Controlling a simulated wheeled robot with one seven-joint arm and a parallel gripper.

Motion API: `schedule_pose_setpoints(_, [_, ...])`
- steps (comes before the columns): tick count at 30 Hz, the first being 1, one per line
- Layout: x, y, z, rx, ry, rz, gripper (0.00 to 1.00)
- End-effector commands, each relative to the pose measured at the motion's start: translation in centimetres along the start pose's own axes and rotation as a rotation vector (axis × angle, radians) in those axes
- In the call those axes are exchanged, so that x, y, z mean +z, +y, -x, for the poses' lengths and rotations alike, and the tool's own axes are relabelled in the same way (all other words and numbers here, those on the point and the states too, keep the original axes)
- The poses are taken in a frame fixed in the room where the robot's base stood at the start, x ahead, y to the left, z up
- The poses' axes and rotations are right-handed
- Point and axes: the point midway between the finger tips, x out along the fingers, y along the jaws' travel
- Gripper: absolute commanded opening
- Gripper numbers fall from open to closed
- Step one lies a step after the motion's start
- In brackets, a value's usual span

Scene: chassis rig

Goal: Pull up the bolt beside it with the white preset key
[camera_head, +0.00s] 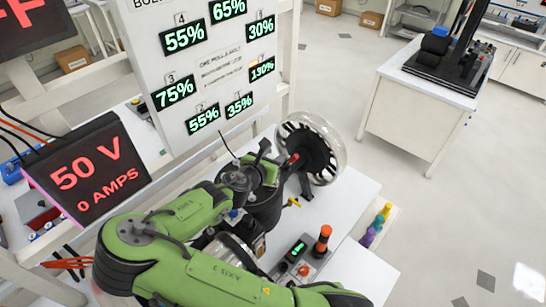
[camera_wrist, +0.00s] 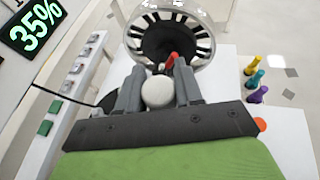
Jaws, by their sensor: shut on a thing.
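My gripper (camera_wrist: 158,72) is shut on a white rounded piece (camera_wrist: 158,93), which appears to be the head of the white preset key. One grey finger is on each side of it; its lower part is hidden. Beyond the fingertips stands a wheel (camera_wrist: 198,35) with a dark hub and a clear or pale rim. It also shows in the head view (camera_head: 333,140). A red part (camera_wrist: 171,60) shows at the near side of the hub, close to the right fingertip. I cannot tell which bolt is meant or whether the key touches one. In the head view my arm hides the held piece.
Several coloured keys (camera_wrist: 255,78) stand in a row at the right edge of the white bench (camera_head: 340,205). A board (camera_head: 222,28) with several percentage displays rises behind.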

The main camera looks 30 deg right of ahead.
Motion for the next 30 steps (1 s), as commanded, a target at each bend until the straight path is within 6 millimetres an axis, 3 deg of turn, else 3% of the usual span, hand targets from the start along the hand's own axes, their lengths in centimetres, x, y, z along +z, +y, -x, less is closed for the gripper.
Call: schedule_pose_setpoints(30, [-1.1, 0.0, -0.5, 0.0, -0.002, 0.0, 0.09])
